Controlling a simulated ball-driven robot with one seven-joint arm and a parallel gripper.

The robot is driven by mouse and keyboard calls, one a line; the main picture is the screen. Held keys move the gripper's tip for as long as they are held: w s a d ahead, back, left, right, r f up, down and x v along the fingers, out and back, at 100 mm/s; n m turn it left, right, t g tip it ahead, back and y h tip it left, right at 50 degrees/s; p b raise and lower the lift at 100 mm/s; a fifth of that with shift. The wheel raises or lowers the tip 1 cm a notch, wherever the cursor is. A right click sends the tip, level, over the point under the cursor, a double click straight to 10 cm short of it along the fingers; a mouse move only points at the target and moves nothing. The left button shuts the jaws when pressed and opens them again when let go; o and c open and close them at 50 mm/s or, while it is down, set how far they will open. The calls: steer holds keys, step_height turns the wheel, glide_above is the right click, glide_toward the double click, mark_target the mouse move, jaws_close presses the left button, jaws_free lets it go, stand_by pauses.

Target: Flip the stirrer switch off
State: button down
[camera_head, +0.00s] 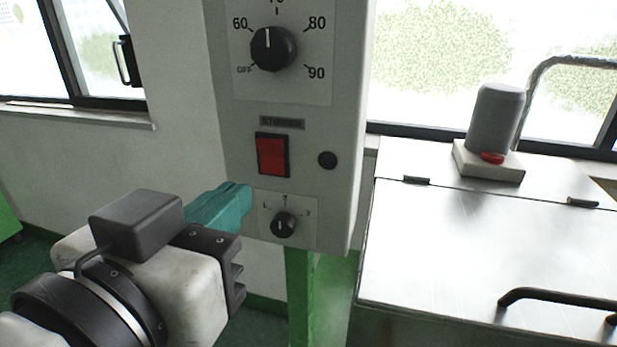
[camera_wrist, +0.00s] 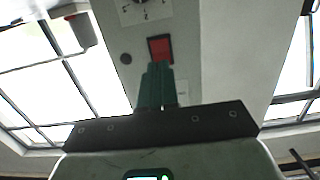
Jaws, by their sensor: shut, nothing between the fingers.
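The stirrer switch (camera_head: 272,155) is a red rocker in a black frame, under a dark label plate (camera_head: 282,123) on the grey control panel (camera_head: 340,95). The switch also shows in the wrist view (camera_wrist: 160,48), just beyond my fingertips. My gripper (camera_head: 243,194) has green fingers that are shut and empty. In the head view its tips are just below and left of the switch. In the wrist view (camera_wrist: 157,68) the tips overlap the switch's lower edge. I cannot tell whether they touch it. Which way the rocker is tipped is unclear.
A temperature knob (camera_head: 273,48) is above the switch and a smaller knob (camera_head: 284,225) is below it. A black round button (camera_head: 327,160) is to its right. A metal tank lid (camera_head: 480,250) with a grey motor (camera_head: 496,118) stands to the right.

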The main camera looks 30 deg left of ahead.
steer(key=v, duration=0.7)
steer(key=shift+b, duration=0.3)
steer(key=shift+s+r, duration=0.1)
steer(key=shift+r, duration=0.05)
